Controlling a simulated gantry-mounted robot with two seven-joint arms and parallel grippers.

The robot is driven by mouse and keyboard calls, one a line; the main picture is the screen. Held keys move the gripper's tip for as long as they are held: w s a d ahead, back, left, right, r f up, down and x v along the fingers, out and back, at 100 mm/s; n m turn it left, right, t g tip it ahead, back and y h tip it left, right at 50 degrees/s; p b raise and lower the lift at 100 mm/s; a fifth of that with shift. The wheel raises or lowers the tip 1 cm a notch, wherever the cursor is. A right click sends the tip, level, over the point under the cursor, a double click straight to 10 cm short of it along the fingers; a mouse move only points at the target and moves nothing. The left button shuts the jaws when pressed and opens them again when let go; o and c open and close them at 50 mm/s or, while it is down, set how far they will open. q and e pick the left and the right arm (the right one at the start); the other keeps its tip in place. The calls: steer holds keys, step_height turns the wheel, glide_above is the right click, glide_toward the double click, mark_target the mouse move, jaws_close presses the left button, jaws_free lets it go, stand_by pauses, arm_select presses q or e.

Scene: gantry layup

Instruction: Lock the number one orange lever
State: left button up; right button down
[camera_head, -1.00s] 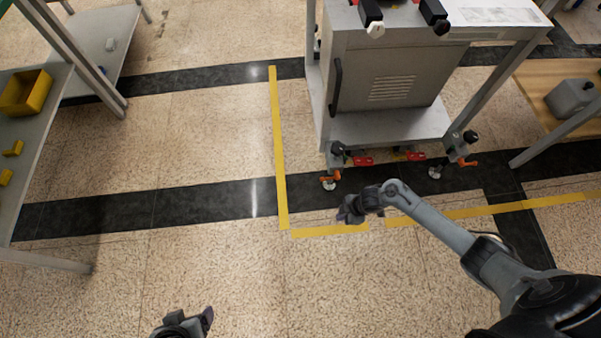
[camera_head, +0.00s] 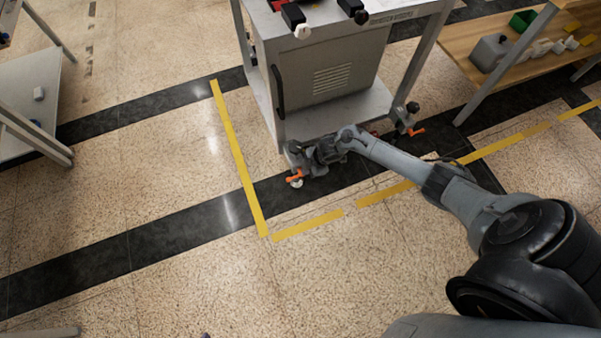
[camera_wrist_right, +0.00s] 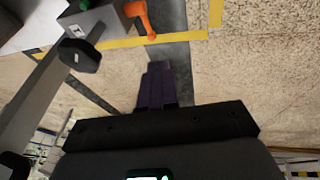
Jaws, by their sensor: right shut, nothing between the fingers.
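An orange lever (camera_head: 294,176) sits at the front left foot of the grey wheeled cabinet (camera_head: 318,85), low near the floor. A second orange lever (camera_head: 416,131) sits at its front right foot. No number is readable on either. My right gripper (camera_head: 308,162) is beside the left lever, partly hiding that foot. In the right wrist view, the shut purple fingers (camera_wrist_right: 157,86) hold nothing, and an orange lever (camera_wrist_right: 141,18) stands beyond their tips, apart from them in the picture. Of my left gripper, at most a tiny dark speck shows at the bottom edge of the head view.
Yellow floor tape (camera_head: 239,160) runs left of and in front of the cabinet. A wooden bench (camera_head: 530,62) with a grey container (camera_head: 491,52) stands at the right, a grey shelf (camera_head: 32,95) at the left. The floor in front is clear.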

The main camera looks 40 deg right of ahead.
steer(key=b, duration=0.9)
glide_toward(291, 179)
step_height(291, 179, down, 5)
steer(key=a, duration=0.1)
steer(key=shift+w+f+b, duration=0.3)
steer(key=shift+w+b, duration=0.5)
steer(key=shift+b, duration=0.05)
